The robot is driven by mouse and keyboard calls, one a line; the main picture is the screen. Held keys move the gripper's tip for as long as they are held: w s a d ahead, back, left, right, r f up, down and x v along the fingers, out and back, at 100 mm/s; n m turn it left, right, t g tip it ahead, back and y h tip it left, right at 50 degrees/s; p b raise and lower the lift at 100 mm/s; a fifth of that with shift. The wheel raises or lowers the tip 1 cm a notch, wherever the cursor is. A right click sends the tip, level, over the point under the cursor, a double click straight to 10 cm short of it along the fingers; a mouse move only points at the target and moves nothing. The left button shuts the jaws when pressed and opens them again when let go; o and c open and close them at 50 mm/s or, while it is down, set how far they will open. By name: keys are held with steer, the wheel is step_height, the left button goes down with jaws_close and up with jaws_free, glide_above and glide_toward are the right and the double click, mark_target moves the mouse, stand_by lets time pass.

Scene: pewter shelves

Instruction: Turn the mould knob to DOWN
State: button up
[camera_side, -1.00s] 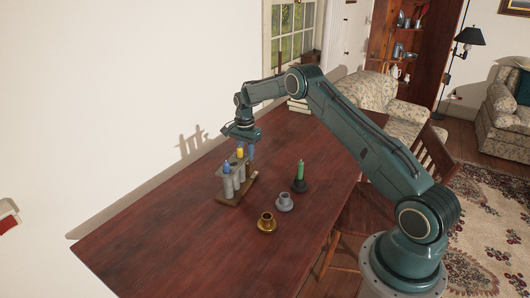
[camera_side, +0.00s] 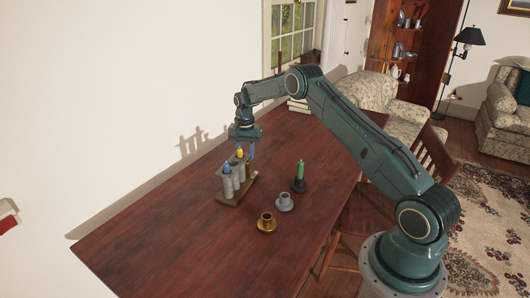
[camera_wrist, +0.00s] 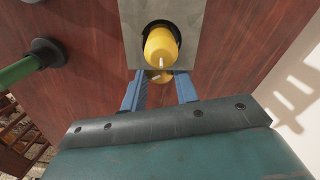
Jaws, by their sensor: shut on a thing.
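The grey candle mould (camera_side: 228,186) stands on a wooden base (camera_side: 236,197) on the table. In the side view my gripper (camera_side: 243,149) is at the mould's far end. The knob's markings cannot be read.
A green candle (camera_side: 300,172) stands in a dark holder (camera_side: 299,187) to the right of the mould. An empty grey holder (camera_side: 284,203) and an empty brass holder (camera_side: 266,224) stand nearer. The left front of the table (camera_side: 165,245) is clear. A white wall runs behind.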

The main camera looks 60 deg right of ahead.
steer(key=o, duration=1)
steer(key=shift+r, duration=0.1)
step_height(320, 180, up, 14)
steer(key=shift+f, duration=0.15)
stand_by(0.3)
